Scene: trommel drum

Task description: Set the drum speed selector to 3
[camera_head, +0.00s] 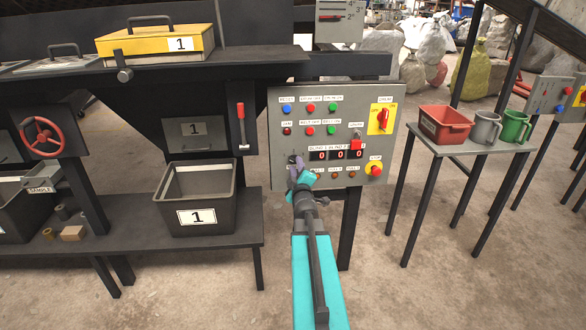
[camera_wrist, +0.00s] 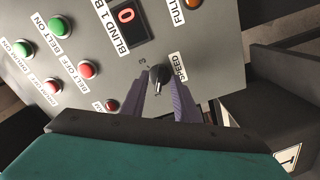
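The speed selector is a small dark knob (camera_wrist: 159,76) with a "SPEED" label beside it on the grey control panel (camera_head: 385,165). In the wrist view its narrow handle runs roughly up and down the picture, and a small mark that looks like a 3 is printed to its upper left. My gripper (camera_wrist: 160,80) has its two purple-grey fingers on either side of the knob, with a gap between them. Whether they touch the handle is not clear. In the head view my gripper (camera_head: 293,161) is at the panel's lower left and hides most of the selector.
The panel also holds several push buttons, a red digit display (camera_head: 337,154), a red-and-yellow rotary switch (camera_head: 382,119) and a red stop button (camera_head: 375,170). A grey bin (camera_head: 197,218) marked 1 stands to the left. A small table (camera_head: 465,145) with containers is to the right.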

